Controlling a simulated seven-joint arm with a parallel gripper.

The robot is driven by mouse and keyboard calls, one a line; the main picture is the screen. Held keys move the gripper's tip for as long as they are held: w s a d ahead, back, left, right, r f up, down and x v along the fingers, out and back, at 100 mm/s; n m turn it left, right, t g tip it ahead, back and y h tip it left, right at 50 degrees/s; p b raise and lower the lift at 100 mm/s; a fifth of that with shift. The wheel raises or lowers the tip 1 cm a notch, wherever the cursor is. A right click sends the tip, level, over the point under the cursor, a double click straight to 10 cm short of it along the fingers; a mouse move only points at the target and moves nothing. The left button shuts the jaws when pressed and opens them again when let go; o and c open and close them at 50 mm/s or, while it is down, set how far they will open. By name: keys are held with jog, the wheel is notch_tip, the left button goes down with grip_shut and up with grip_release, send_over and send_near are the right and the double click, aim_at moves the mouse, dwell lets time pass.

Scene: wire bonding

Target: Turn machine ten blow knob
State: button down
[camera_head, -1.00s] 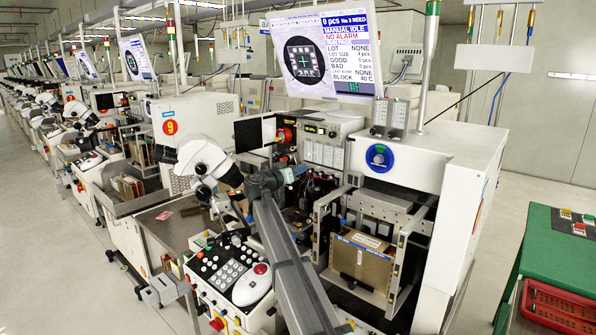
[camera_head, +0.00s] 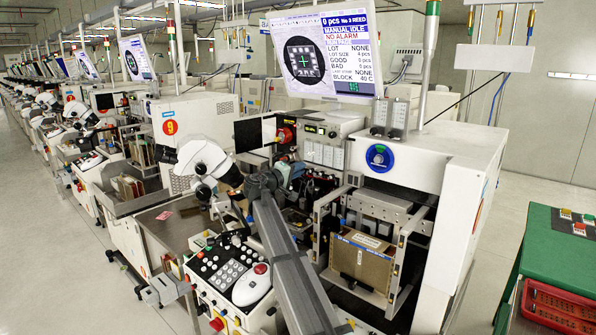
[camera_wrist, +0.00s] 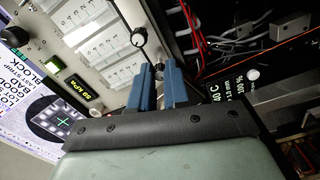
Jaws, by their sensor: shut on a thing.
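Machine ten's panel (camera_wrist: 95,45) fills the upper left of the wrist view. My gripper (camera_wrist: 158,70) has two blue fingers shut on a small knob, of which only a little grey shows between the tips. I cannot read a label on it. A black knob with a white pointer (camera_wrist: 138,37) stands just beyond the fingertips, apart from them. In the head view my gripper (camera_head: 294,176) is at the machine's front, below the panel (camera_head: 325,151), and the held knob is too small to see.
A larger black knob (camera_wrist: 30,32) and a lit pressure display (camera_wrist: 83,88) are on the panel. Red and grey cables (camera_wrist: 225,30) lie to the right in the wrist view. A microscope (camera_head: 208,162) stands left of my arm. A monitor (camera_head: 322,55) hangs above.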

jog(key=n, duration=0.7)
dwell(0.6)
jog(key=c, duration=1.4)
grip_release()
jog(key=v, duration=1.4)
jog(key=shift+w, duration=0.1)
